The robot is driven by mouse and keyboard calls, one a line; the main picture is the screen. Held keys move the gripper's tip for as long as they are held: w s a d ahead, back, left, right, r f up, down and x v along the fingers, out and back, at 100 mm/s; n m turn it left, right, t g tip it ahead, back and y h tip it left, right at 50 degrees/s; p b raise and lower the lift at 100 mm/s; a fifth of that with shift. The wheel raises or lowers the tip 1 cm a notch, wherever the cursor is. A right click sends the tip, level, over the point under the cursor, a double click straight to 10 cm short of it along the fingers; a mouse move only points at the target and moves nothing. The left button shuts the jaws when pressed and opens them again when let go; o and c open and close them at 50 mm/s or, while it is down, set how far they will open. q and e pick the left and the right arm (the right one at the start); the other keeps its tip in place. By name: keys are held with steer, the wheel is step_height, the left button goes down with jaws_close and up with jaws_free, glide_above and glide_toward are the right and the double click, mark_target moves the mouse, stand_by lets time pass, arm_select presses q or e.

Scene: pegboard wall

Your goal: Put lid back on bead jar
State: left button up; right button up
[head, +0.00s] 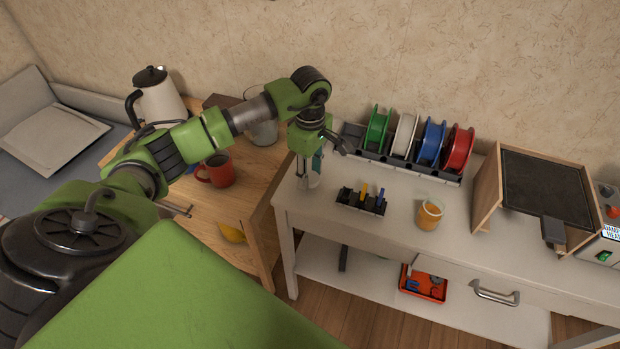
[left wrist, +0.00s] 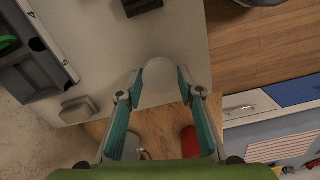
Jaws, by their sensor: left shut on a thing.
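The bead jar (head: 430,215), a small clear jar with orange contents, stands upright on the white workbench (head: 395,212); its top looks open. My left gripper (head: 309,178) is at the bench's left end, to the left of the jar and well apart from it. In the left wrist view its teal fingers (left wrist: 160,88) are shut on a pale round piece, which looks like the lid (left wrist: 160,74). The lid is hard to make out in the head view. My right gripper is out of view.
A black holder (head: 360,203) with coloured pieces stands between my left gripper and the jar. A rack of spools (head: 405,145) is behind, a wooden-framed panel (head: 545,190) to the right. A red mug (head: 217,171) and kettle (head: 160,98) stand on the wooden table.

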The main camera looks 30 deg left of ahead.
arm_select(q)
steer(key=s+d+r+b, duration=0.2)
steer(key=s+d+r, duration=0.7)
steer(key=s+r, duration=0.1)
steer(key=shift+d+r+b, duration=0.3)
steer(key=shift+d+b, duration=0.05)
steer(key=shift+b, duration=0.05)
